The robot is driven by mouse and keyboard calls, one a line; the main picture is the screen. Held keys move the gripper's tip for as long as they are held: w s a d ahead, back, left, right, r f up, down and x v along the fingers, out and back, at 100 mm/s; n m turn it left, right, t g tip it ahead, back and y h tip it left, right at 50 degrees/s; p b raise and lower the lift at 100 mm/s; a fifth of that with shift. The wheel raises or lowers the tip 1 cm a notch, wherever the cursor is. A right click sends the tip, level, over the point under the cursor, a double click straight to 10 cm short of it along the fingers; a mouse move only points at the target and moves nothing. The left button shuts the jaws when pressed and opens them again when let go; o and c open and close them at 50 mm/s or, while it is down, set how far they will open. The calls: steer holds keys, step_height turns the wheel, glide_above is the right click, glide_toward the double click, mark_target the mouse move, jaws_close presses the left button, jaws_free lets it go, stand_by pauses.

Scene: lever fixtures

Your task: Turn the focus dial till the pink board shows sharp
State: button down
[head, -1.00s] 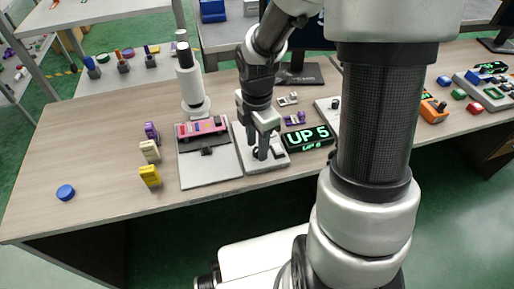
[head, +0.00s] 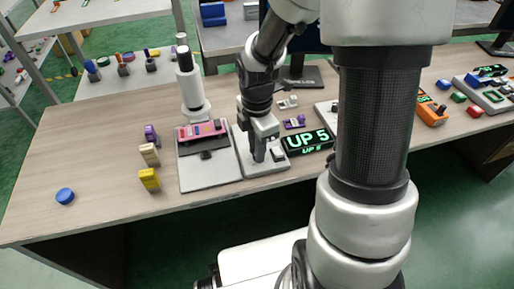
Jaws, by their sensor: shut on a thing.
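The pink board (head: 202,130) stands under the white microscope-like column (head: 190,85), on a grey base plate (head: 210,174). Colored marks show on its face; at this size I cannot tell how sharp they are. My gripper (head: 264,157) points down over the grey fixture plate (head: 243,150) just right of the pink board. It is shut on a small dark part there, which I take for the focus dial; the fingers hide most of it. A black display (head: 308,140) to the right reads "UP 5" in green.
Purple (head: 151,134), beige (head: 149,154) and yellow (head: 149,179) blocks stand left of the base plate. A blue disc (head: 65,196) lies at the far left. An orange fixture (head: 432,113) is at the right. The table's left part is mostly clear.

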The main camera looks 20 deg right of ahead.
steer(key=m+p, duration=0.1)
steer(key=m, duration=0.2)
steer(key=shift+r+m, duration=0.1)
steer(key=shift+m, duration=0.2)
steer(key=m, duration=0.3)
steer(key=shift+m+p, duration=0.35)
steer(key=shift+m, duration=0.05)
steer(key=m, duration=0.4)
steer(key=shift+w, duration=0.1)
steer(key=m+p, duration=0.1)
steer(key=m, duration=0.6)
steer(key=shift+d+m, duration=0.1)
steer(key=shift+m, duration=0.3)
steer(key=m+p, duration=0.1)
steer(key=m, duration=0.2)
steer(key=shift+m, duration=0.3)
steer(key=m+p, duration=0.2)
steer(key=m, duration=0.4)
steer(key=shift+p, duration=0.35)
steer(key=shift+m, duration=0.3)
